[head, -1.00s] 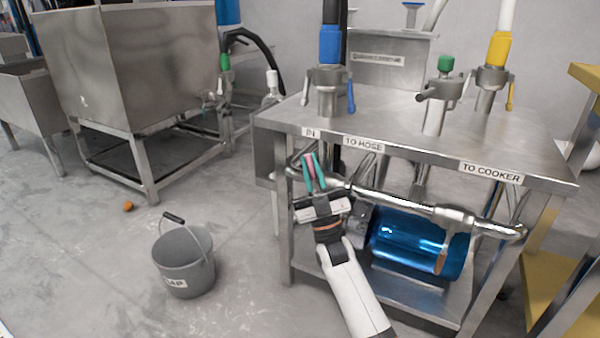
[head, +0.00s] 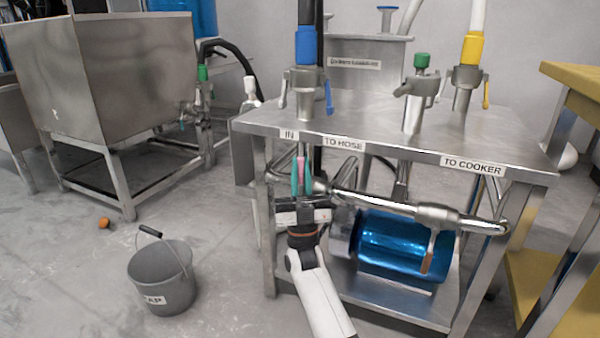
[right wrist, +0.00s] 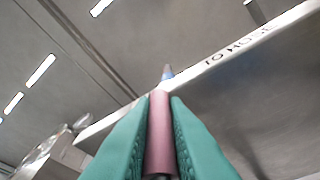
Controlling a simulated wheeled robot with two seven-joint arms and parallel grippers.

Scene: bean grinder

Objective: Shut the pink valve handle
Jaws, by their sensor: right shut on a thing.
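The pink valve handle (head: 301,172) stands upright under the front left part of the steel table, below the IN label. My right gripper (head: 301,176) has its green fingers shut on it. In the right wrist view the pink handle (right wrist: 160,135) is held between the two green fingers (right wrist: 160,120), pointing up and away. The valve body below the handle is mostly hidden by my gripper in the head view. My left gripper is not in view.
The steel table (head: 400,145) has a front edge just above my right gripper. A pipe (head: 385,203) runs to the right, above a blue cylinder (head: 395,245). A grey bucket (head: 160,275) stands on the floor at left. A yellow stand (head: 560,275) is at right.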

